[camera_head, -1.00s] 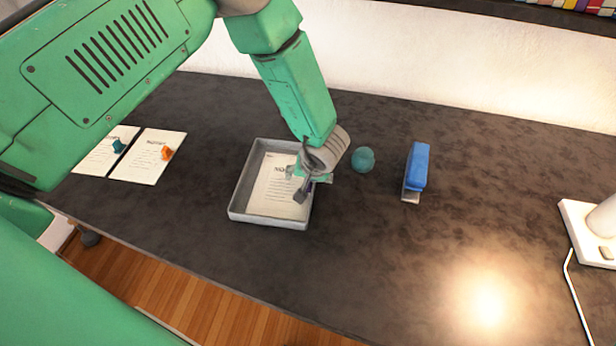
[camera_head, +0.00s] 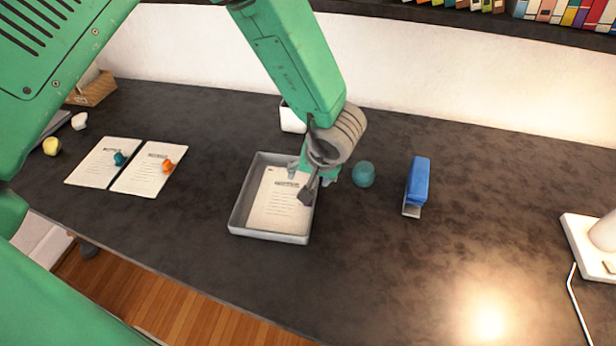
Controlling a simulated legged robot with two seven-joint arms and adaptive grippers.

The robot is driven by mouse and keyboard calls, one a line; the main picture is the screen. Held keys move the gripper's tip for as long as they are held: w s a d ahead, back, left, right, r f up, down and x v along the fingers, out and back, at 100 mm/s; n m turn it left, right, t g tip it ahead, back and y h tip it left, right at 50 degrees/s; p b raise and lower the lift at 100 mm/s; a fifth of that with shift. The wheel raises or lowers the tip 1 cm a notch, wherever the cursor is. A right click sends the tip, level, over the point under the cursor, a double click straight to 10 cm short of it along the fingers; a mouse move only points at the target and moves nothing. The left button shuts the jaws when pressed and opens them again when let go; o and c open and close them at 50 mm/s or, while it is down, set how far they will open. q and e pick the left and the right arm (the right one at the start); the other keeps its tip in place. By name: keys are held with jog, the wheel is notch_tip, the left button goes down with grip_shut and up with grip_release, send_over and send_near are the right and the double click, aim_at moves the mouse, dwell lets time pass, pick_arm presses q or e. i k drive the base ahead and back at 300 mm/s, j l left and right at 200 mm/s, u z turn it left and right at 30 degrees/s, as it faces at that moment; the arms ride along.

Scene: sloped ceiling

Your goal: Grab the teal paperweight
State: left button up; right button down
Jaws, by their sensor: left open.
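A rounded teal object (camera_head: 363,174), which looks like the paperweight, sits on the dark desk between the grey tray and the blue stapler. A smaller teal piece (camera_head: 119,158) lies on a paper sheet at the left; it is a similar colour. My left gripper (camera_head: 309,186) is open, pointing down over the right side of the tray (camera_head: 236,208). It is to the left of the rounded teal object and apart from it. Nothing shows between its fingers. My right gripper is out of view.
The blue stapler (camera_head: 418,183) stands right of the rounded teal object. A white cup (camera_head: 292,117) is behind my arm. An orange piece (camera_head: 168,166) lies on a sheet at left. A white lamp base (camera_head: 588,250) is far right. The front desk is clear.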

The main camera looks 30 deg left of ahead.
aim_at(363, 175)
jog(key=k, duration=1)
